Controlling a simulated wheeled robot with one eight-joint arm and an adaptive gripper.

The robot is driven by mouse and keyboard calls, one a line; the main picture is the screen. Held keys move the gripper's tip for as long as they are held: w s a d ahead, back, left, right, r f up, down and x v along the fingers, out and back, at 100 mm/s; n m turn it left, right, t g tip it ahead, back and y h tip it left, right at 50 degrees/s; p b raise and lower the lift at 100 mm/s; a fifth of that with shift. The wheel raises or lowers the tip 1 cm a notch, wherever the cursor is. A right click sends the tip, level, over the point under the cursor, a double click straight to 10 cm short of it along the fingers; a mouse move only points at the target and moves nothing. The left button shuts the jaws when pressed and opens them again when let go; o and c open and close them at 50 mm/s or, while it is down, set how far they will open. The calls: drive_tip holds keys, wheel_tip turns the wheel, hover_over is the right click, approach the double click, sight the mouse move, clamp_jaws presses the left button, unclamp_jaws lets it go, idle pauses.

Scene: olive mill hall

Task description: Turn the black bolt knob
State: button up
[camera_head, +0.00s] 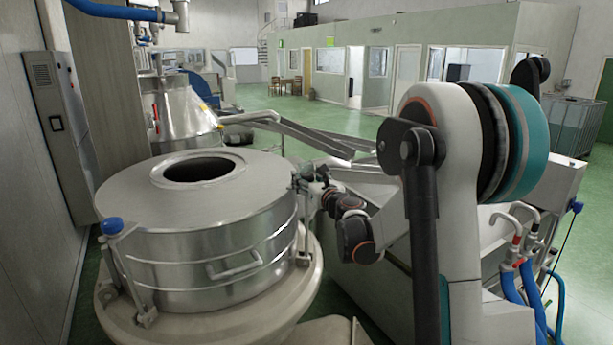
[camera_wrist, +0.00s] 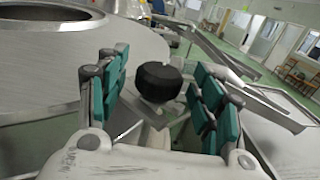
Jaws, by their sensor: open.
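The black bolt knob (camera_wrist: 159,82) is a dark round knob in the middle of the wrist view. It sits beside the rim of the round steel drum (camera_head: 203,235), on the drum's right side. My gripper (camera_wrist: 158,98) is open, with teal pads to the left and right of the knob. The pads look apart from the knob; how far the knob lies between them is hard to tell. In the head view my gripper (camera_head: 307,180) is small at the drum's right edge, and the knob cannot be made out there.
The drum lid has a round opening (camera_head: 199,169). A blue knob (camera_head: 112,226) on a bolt stands at the drum's left front. A front handle (camera_head: 235,266) sticks out. Metal chutes (camera_head: 310,137) lie behind my arm. A grey cabinet (camera_head: 58,130) stands at left.

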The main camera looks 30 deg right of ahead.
drive_tip(key=shift+w+d, duration=0.1)
drive_tip(key=shift+w, duration=0.75)
drive_tip(key=shift+c, duration=0.2)
drive_tip(key=c, duration=1)
drive_tip(key=shift+d+f+n+y+b, duration=0.1)
drive_tip(key=shift+n+y+b, duration=0.75)
drive_tip(key=shift+y, duration=0.55)
drive_tip(key=shift+c, duration=0.2)
drive_tip(key=shift+s+n+g+y+b, duration=0.1)
drive_tip(key=shift+n+g+y+b, duration=0.35)
drive_tip(key=shift+n+y, duration=0.7)
drive_tip(key=shift+n+g+y+b, duration=0.25)
drive_tip(key=shift+n+y+b, duration=0.35)
drive_tip(key=shift+y, duration=0.95)
drive_tip(key=o, duration=1.1)
